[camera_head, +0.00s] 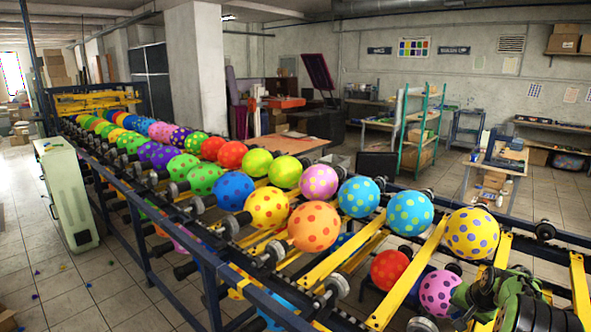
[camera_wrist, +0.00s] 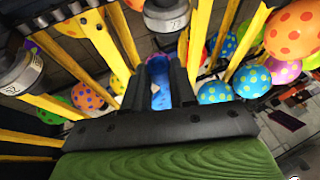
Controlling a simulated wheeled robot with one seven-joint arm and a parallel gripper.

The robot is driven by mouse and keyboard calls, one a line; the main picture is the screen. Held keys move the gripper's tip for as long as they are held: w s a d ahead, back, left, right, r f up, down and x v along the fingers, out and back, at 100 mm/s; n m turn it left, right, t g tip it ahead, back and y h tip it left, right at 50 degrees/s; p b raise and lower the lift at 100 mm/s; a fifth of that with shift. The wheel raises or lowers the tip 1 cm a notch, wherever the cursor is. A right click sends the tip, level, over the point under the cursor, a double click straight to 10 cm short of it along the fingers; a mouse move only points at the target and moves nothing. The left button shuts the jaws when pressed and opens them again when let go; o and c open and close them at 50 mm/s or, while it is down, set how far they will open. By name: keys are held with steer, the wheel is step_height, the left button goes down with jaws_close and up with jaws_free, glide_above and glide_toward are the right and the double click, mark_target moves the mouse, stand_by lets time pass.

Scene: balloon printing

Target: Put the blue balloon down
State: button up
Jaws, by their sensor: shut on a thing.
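My gripper (camera_wrist: 172,98) shows in the wrist view with its two dark fingers close together, pointing in among yellow bars. It is shut on the blue balloon (camera_wrist: 161,86), of which only a narrow blue strip with pale spots shows between the fingers. The rest of it is hidden by the fingers. In the head view my green and black arm is at the lower right, and I cannot make out the held balloon there.
A long rack (camera_head: 205,262) with yellow crossbars (camera_head: 418,262) carries rows of spotted balloons. A yellow balloon (camera_head: 472,233) and a light blue one (camera_head: 410,213) stand near my arm. A red (camera_head: 389,269) and a pink balloon (camera_head: 438,292) hang below. Metal holders (camera_wrist: 166,15) are close to my fingers.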

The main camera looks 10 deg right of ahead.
steer(key=w+a+f+n+y+b, duration=0.1)
steer(key=a+f+n, duration=0.1)
steer(key=a+f, duration=0.35)
steer(key=w+a+f+n+y, duration=0.1)
steer(key=a+f+n, duration=0.1)
steer(key=a, duration=0.7)
steer(key=a+f+n+y+b, duration=0.15)
steer(key=a+f, duration=0.25)
steer(key=a, duration=0.4)
steer(key=s+a+f+n+y, duration=0.1)
steer(key=s+a+f+n, duration=0.1)
steer(key=a, duration=0.5)
steer(key=s+a+f+n+g, duration=0.1)
steer(key=s+a+f+n, duration=0.1)
steer(key=s+a, duration=0.3)
steer(key=a+n, duration=0.1)
steer(key=a, duration=0.2)
steer(key=shift+s+a+f+n+y, duration=0.15)
steer(key=shift+s+f+n+y, duration=0.1)
steer(key=shift+f+n+y, duration=0.15)
